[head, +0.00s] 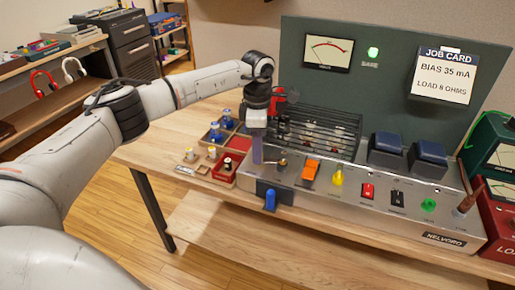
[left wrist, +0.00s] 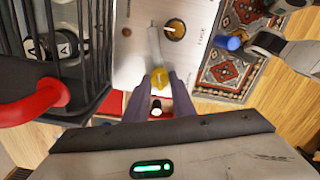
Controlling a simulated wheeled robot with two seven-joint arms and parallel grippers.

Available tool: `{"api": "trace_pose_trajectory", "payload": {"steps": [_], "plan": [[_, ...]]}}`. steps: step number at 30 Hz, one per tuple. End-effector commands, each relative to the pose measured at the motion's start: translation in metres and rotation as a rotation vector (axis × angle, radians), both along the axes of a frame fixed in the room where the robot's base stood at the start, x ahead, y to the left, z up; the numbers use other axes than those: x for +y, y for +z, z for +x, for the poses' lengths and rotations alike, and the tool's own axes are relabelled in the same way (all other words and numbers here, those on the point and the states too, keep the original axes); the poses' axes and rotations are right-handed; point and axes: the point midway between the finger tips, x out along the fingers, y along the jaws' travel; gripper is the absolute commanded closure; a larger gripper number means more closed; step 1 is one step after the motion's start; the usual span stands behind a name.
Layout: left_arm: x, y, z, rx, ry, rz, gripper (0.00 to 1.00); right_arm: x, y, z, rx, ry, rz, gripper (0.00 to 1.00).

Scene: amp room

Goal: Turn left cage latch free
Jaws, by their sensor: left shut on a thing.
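The left cage latch is a silver lever (left wrist: 154,48) with a brass-coloured knob (left wrist: 160,78) at its end, lying on the metal chassis beside the black wire cage (left wrist: 85,45). In the left wrist view my left gripper (left wrist: 160,88) has its purple fingers on either side of the knob, shut on it. In the head view the left gripper (head: 257,155) points down at the left end of the chassis (head: 420,222), and it hides the latch. The cage also shows there behind the gripper (head: 335,125).
A red handle (left wrist: 35,105) sticks out from the cage close to the gripper. A small brass knob (head: 281,163), orange switch (head: 311,169) and yellow knob (head: 337,177) stand right of it. A parts tray (head: 207,165) lies left.

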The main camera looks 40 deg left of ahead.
Motion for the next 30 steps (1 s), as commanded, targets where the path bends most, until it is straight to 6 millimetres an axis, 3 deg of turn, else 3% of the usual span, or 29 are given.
{"api": "trace_pose_trajectory", "payload": {"steps": [12, 30], "plan": [[-0.0003, 0.0017, 0.0015, -0.005, -0.267, -0.001, 1.00, -0.0003, 0.0019, 0.0007, -0.003, 0.000, 0.001, 0.69], [-0.0006, 0.0019, 0.0015, -0.006, -0.344, -0.001, 1.00, -0.0005, 0.0025, 0.0011, -0.004, 0.000, -0.001, 0.69]]}}
